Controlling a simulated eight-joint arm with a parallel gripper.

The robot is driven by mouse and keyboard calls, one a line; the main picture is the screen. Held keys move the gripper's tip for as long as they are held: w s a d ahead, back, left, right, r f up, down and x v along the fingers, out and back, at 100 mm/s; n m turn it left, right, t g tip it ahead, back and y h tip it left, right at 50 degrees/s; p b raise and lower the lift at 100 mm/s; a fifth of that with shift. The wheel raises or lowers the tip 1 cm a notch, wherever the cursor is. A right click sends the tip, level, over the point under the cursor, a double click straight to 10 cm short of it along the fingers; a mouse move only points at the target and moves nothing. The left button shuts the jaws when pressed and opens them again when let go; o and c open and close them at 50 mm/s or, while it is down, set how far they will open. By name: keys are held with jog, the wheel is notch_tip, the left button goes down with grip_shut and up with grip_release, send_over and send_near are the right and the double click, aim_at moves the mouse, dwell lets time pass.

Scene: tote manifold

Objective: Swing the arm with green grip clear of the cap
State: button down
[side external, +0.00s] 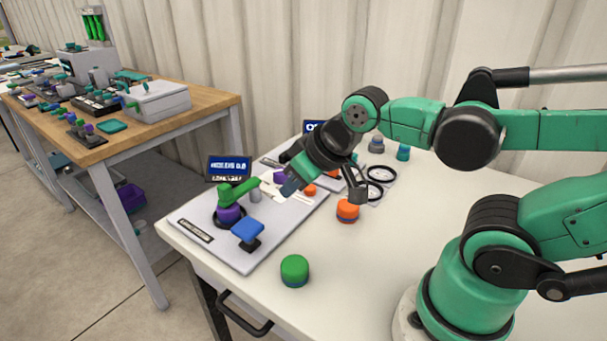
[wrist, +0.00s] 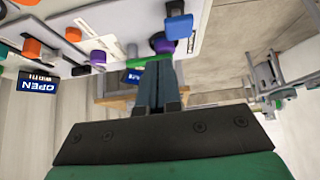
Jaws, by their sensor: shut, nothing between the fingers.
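An arm with a green grip (side external: 240,189) sits on a purple hub (side external: 229,214) on the left part of a grey board. The grip points to the right and back, toward my gripper. A small grey post (side external: 255,196) stands just beside the grip's far end; I cannot tell whether this is the cap. My gripper (side external: 288,187) is shut and empty, a little right of the grip's end and apart from it in the side view.
A blue square pad (side external: 247,229) stands in front of the hub. A small display (side external: 229,168) stands behind it. A green knob (side external: 295,270) and an orange knob (side external: 347,211) sit on the white table. A cluttered wooden bench (side external: 209,112) stands left.

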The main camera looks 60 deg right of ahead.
jog(key=c, duration=0.9)
grip_release()
jog(key=shift+w+r, duration=0.15)
jog(key=o, duration=0.3)
jog(key=shift+w+r+g, duration=0.6)
jog(key=shift+w+r, duration=0.25)
jog(key=shift+w, duration=0.25)
jog(key=g, duration=0.6)
send_over(223, 186)
jog(key=shift+s+f, duration=0.15)
jog(key=shift+f, duration=0.5)
jog(key=shift+s+f, duration=0.15)
jog(key=shift+f, duration=0.45)
jog(key=shift+w+f, duration=0.3)
jog(key=shift+f, duration=2.9)
jog(key=shift+c, duration=0.2)
grip_shut()
